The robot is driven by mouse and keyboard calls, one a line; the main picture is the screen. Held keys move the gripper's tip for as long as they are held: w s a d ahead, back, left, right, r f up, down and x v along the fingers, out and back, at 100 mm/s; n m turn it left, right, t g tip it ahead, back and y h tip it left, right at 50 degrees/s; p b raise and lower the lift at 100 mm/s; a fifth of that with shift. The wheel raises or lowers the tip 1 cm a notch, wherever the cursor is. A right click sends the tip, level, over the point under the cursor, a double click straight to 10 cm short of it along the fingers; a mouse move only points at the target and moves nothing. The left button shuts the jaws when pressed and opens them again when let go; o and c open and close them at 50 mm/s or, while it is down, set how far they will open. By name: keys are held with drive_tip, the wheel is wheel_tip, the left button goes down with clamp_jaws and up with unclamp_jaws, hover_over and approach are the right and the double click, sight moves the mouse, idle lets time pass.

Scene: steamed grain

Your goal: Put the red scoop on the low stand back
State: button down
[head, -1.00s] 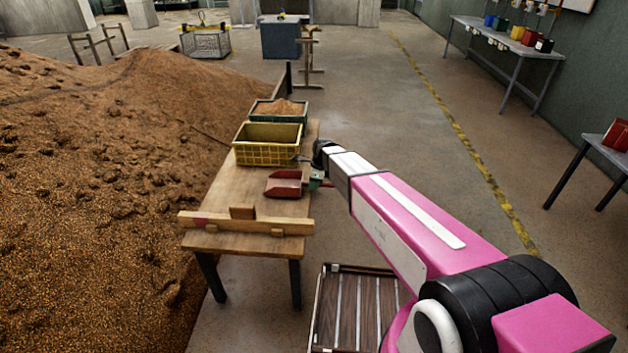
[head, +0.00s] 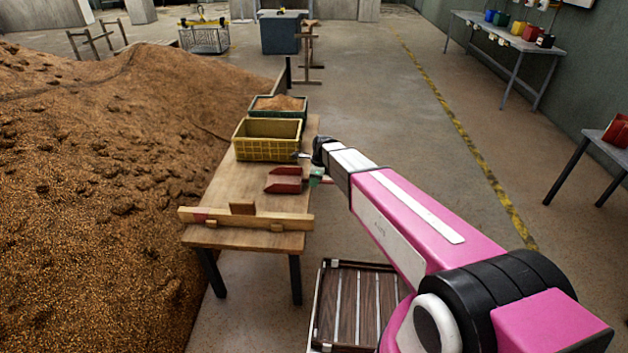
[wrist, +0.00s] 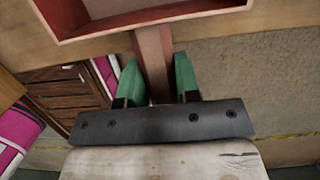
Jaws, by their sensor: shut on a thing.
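The red scoop (head: 285,184) is at the right side of the wooden table, in front of the yellow crate. My gripper (head: 316,179) reaches it from the right, beyond the table's edge. In the wrist view, my gripper's green fingers (wrist: 157,78) are shut on the scoop's red handle (wrist: 152,50); the scoop's tray (wrist: 95,25) runs off the top. I cannot tell whether the scoop touches the tabletop. A low wooden bar with a raised block (head: 243,220) lies across the table's near end; I cannot tell whether this is the low stand.
The yellow crate (head: 267,152) and a green-rimmed box of grain (head: 279,108) stand farther back on the table (head: 232,183). A grain heap (head: 100,190) fills the left. A slatted wooden piece (head: 357,305) is below my arm.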

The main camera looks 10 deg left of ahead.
drive_tip(key=shift+f, duration=0.25)
drive_tip(key=c, duration=0.8)
unclamp_jaws()
drive_tip(key=shift+o, duration=0.2)
